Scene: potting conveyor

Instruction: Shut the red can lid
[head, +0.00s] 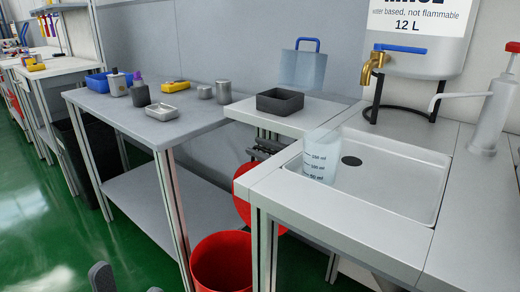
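The red can (222,265) stands on the green floor at the lower middle of the head view, in front of the grey tables. Its mouth is open and shows the red inside. Its red lid (241,196) stands raised behind the can, and a table leg and the counter hide part of it.
A table leg (262,250) and the sink counter (340,232) stand close on the can's right. The grey table (140,128) holds small cans and bottles above left. A clear measuring beaker (320,160) stands in the sink. Green floor (50,235) is free at left.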

